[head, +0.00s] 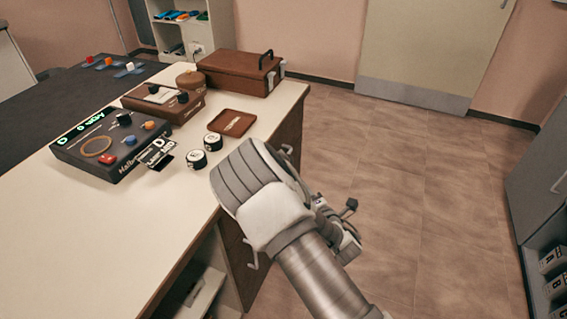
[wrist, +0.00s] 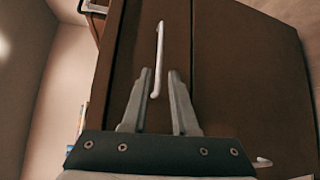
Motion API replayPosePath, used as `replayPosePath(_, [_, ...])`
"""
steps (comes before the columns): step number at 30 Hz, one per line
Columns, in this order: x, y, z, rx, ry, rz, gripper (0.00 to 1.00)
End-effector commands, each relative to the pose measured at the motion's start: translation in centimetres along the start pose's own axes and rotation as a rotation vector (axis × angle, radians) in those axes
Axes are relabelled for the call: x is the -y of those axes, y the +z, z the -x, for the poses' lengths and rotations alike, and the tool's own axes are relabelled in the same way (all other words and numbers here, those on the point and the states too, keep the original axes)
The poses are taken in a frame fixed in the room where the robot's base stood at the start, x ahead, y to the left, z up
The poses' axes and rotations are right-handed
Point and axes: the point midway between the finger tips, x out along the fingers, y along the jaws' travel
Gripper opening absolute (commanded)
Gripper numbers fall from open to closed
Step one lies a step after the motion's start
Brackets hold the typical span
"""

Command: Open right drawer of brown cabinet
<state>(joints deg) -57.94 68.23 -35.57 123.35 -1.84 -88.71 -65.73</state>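The brown cabinet (head: 292,128) stands under a cream top in the head view, with its front largely hidden by my arm. In the wrist view its brown front (wrist: 240,75) fills the right side, split by a dark seam, and looks shut. A pale bar handle (wrist: 159,45) is on the panel left of the seam. My gripper (wrist: 160,72) is open, its two fingers pointing at that panel. The handle's lower end shows between the fingertips, with a gap on both sides. I cannot tell how deep the fingers reach around it. The fingertips are not clear in the head view.
A second handle (wrist: 262,162) shows at the wrist view's lower right. The top bears a control box (head: 110,145), a brown case (head: 238,72), a small tray (head: 231,122) and two round dials. The floor (head: 410,170) right of the cabinet is clear. A grey cabinet (head: 540,190) stands far right.

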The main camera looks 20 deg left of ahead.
Motion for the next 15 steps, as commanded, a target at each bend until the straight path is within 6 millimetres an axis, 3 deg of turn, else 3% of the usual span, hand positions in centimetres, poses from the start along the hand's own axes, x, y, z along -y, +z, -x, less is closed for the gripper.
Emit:
replayPosePath(3, [0.1, -0.1, -2.7, -0.002, 0.004, 0.000, 0.27])
replayPosePath(15, [0.2, 0.0, -10.3, 0.000, 0.001, -0.002, 0.27])
